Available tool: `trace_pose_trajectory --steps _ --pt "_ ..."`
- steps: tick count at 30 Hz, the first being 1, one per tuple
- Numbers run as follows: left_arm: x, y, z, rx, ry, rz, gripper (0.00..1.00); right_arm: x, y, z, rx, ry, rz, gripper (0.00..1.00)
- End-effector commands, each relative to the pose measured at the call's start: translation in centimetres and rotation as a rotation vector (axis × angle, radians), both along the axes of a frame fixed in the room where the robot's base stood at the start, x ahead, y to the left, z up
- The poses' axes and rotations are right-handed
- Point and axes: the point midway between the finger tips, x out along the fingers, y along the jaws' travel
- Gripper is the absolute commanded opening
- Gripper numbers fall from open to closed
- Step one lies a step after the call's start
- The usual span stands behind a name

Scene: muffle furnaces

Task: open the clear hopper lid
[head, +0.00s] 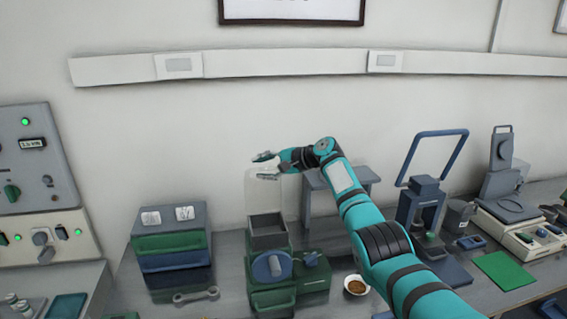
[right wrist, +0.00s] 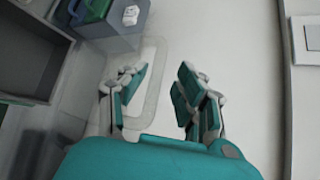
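The clear hopper lid (head: 258,195) is a faint see-through panel standing roughly upright at the back of the grey square hopper (head: 268,242), whose top is uncovered. The hopper sits on a green machine with a blue round front (head: 271,267). My right gripper (head: 265,166) is at the upper part of the lid, with its fingers spread apart. In the right wrist view the lid's pale rounded outline (right wrist: 152,105) shows behind and between the open fingers (right wrist: 160,80); I cannot tell whether they touch it. The hopper (right wrist: 35,55) is at the left there. My left gripper is not seen.
A stack of green and blue drawers (head: 172,245) stands left of the machine, with a wrench (head: 196,295) in front. A small bowl of brown grains (head: 356,286) lies right of it. A grey stand (head: 306,205) is behind my right arm.

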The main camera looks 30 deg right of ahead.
Motion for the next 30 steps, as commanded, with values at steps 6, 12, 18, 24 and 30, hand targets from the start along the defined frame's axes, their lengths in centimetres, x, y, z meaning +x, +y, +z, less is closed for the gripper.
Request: trace_pose_trajectory --steps 6,12,18,24,30 --pt "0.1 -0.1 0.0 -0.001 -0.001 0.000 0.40 -2.8 -1.9 1.5 -0.008 -0.004 -0.002 0.35" --pt "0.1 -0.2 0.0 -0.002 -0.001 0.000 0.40 -5.9 -4.0 3.2 -0.004 -0.005 -0.002 0.35" --pt "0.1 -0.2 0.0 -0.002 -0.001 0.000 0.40 -7.7 -5.2 4.3 -0.003 -0.005 -0.002 0.35" --pt "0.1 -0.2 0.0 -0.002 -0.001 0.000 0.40 -8.2 -5.4 4.6 -0.002 -0.005 0.000 0.35" --pt "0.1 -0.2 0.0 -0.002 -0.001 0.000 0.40 -8.1 -5.4 4.5 -0.002 -0.005 0.000 0.35"
